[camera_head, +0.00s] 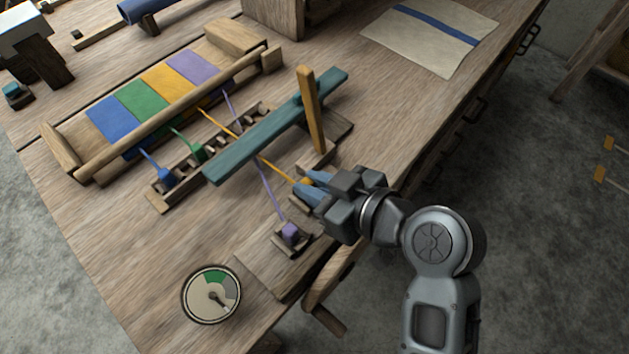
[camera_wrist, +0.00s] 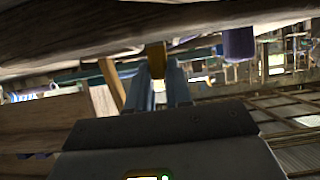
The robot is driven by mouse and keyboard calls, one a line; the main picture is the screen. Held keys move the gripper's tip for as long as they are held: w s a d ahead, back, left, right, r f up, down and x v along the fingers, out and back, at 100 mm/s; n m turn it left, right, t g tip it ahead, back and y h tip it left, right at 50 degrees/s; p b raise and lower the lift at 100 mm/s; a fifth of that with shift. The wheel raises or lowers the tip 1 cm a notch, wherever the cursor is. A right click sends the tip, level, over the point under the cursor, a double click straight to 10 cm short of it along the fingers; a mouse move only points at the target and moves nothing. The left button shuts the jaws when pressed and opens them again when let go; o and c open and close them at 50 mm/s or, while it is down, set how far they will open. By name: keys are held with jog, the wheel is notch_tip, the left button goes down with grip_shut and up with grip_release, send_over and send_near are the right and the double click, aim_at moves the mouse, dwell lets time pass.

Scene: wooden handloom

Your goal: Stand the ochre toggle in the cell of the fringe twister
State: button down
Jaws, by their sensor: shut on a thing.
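My gripper (camera_head: 308,187) is shut on the ochre toggle (camera_head: 305,182), which hangs on an ochre cord above the right side of the bench. The toggle also shows between the blue fingers in the wrist view (camera_wrist: 156,58). The fingers hide much of it in the head view. What looks like the fringe twister (camera_head: 293,249) is a small wooden holder near the bench's front edge, below and left of my gripper. A purple toggle (camera_head: 290,232) stands in it on a purple cord. The ochre toggle is apart from this holder. An empty cell cannot be made out.
A teal bar (camera_head: 255,138) with an upright wooden post (camera_head: 311,110) crosses the bench close by. A notched rack (camera_head: 220,143) holds a blue toggle (camera_head: 165,175) and a green toggle (camera_head: 197,152). A dial (camera_head: 211,294) lies at the front; a wooden crank (camera_head: 328,318) juts off the edge.

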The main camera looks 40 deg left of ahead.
jog(key=c, duration=1)
grip_release()
jog(key=shift+o, duration=0.2)
jog(key=v, duration=0.7)
jog(key=shift+d+r, duration=0.15)
jog(key=shift+d, duration=0.2)
